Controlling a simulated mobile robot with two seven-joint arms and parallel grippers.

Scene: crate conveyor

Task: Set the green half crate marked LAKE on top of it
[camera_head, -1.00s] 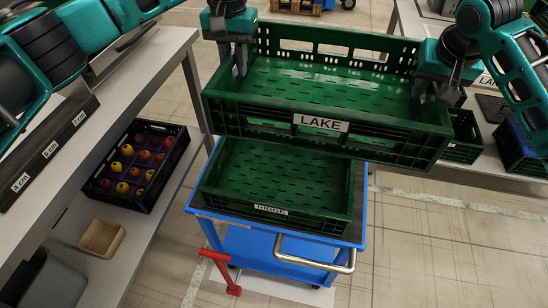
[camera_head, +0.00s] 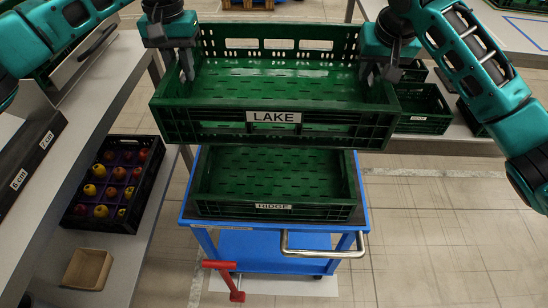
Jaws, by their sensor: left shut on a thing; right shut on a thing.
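The green half crate marked LAKE (camera_head: 215,130) is held up in the air, roughly level and empty. My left gripper (camera_head: 187,72) is shut on its left side wall. My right gripper (camera_head: 376,76) is shut on its right side wall. Below it, a green crate marked RIDGE (camera_head: 318,212) sits on a blue cart (camera_head: 362,205), empty as far as I can see. The LAKE crate hangs above and apart from the RIDGE crate, hiding its back part. The LAKE crate's front wall reaches further left than the RIDGE crate's.
A dark crate of fruit (camera_head: 140,205) and a tan box (camera_head: 88,268) stand on the lower shelf at left. The cart has a metal handle (camera_head: 325,254) and a red lever (camera_head: 236,290) in front. More green crates (camera_head: 422,107) stand at right.

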